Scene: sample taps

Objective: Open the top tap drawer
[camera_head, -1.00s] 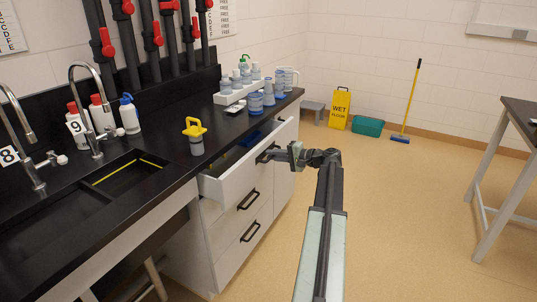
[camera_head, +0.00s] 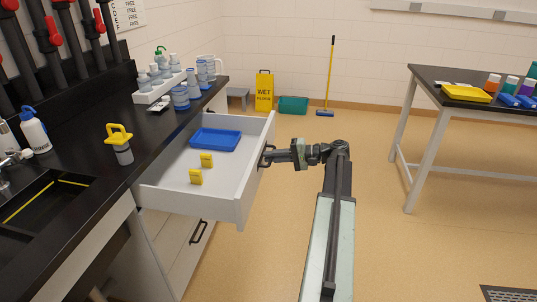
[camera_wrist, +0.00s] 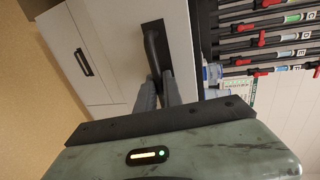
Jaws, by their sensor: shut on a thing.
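The top tap drawer (camera_head: 239,207) is pulled well out from under the black counter in the head view. Inside it lie a blue tray (camera_head: 216,139) and two small yellow items (camera_head: 196,177). My gripper (camera_head: 271,156) is shut on the dark drawer handle at the front of the drawer. In the wrist view, the gripper's fingers (camera_wrist: 160,92) meet the dark handle (camera_wrist: 153,50) on the white drawer front. The inner back end of the drawer is partly hidden by the counter edge.
Another handled drawer (camera_head: 180,254) sits below, shut. A table (camera_head: 428,95) with a yellow tray and bottles is on the right. The floor (camera_head: 400,245) between is largely clear.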

